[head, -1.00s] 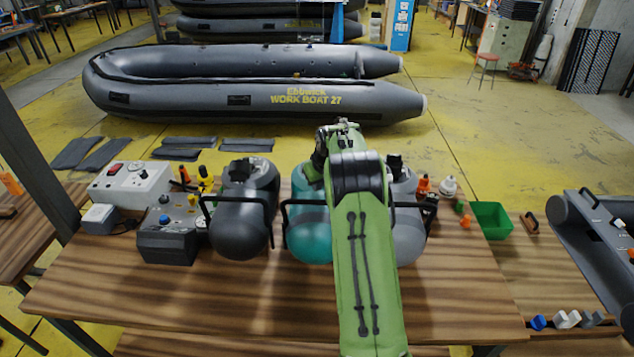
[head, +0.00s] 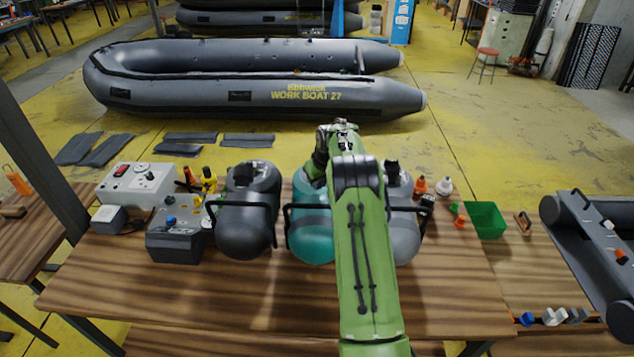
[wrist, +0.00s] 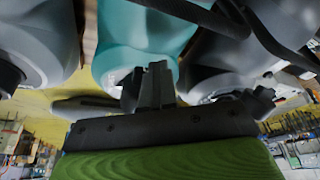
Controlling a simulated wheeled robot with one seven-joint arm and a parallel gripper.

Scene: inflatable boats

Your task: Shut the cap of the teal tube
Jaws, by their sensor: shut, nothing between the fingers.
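In the head view my arm reaches over the tube's right side.
A dark grey tube (head: 246,225) stands left of the teal one and a grey tube (head: 404,235) stands right. A control box (head: 174,240) sits at the left, a green bin (head: 486,219) at the right. The table's front (head: 250,305) is clear.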

